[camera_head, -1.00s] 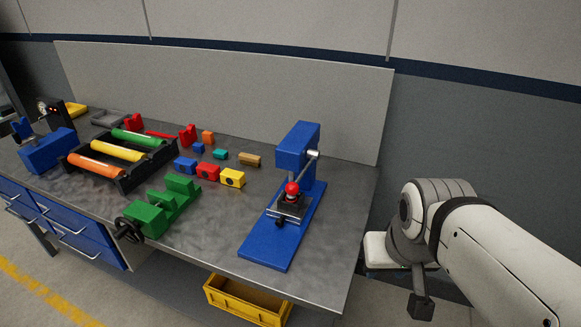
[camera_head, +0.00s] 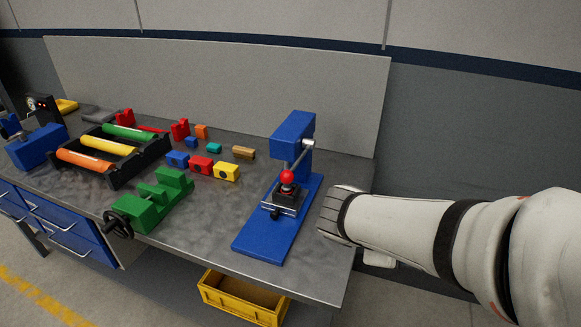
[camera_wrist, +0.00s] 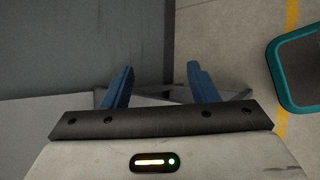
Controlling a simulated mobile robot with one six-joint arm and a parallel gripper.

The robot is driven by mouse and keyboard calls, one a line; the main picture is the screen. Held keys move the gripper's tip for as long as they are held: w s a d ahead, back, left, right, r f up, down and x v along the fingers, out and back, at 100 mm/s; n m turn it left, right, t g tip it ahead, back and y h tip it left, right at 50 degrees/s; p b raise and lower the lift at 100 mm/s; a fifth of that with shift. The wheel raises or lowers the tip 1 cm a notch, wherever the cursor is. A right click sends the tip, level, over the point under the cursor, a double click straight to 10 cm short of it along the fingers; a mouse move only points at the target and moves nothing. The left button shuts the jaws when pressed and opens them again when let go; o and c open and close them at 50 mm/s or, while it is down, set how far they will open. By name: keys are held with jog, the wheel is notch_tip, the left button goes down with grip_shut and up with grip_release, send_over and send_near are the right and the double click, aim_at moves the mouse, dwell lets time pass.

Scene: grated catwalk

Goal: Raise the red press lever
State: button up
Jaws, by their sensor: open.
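The red press lever is a thin metal rod ending in a red ball knob (camera_head: 287,176). It slopes down from a pivot at the right of the blue press head (camera_head: 293,136). The knob sits low, just above a dark block on the blue press base (camera_head: 266,236). My arm reaches in from the right in the head view, its end close to the right of the press; the fingers do not show there. In the wrist view my gripper (camera_wrist: 159,85) shows two blue fingers spread apart with nothing between them. The lever does not show in the wrist view.
A green vise (camera_head: 150,203), coloured blocks (camera_head: 201,165) and a black rack of coloured rollers (camera_head: 112,165) stand left of the press. A yellow crate (camera_head: 243,300) is below the bench edge. A teal-edged object (camera_wrist: 289,75) is at the wrist view's right.

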jog(key=w+a+n+t+h+b, duration=0.1)
jog(key=w+a+n+t+b, duration=0.1)
jog(key=w+a+n+t, duration=0.35)
jog(key=n+t+y+b, duration=0.3)
jog(key=n+t+y, duration=0.45)
jog(key=n, duration=0.95)
send_near(286, 182)
jog(key=w+d, duration=0.1)
jog(key=w, duration=0.3)
jog(key=shift+w+a+f, duration=0.2)
jog(key=shift+a, duration=0.05)
jog(key=w, duration=0.2)
jog(key=w+p, duration=0.1)
jog(key=w, duration=0.4)
jog(key=shift+w+d+p, duration=0.25)
jog(key=shift+d+p, duration=0.05)
jog(key=shift+d, duration=0.05)
jog(key=shift+c, duration=0.4)
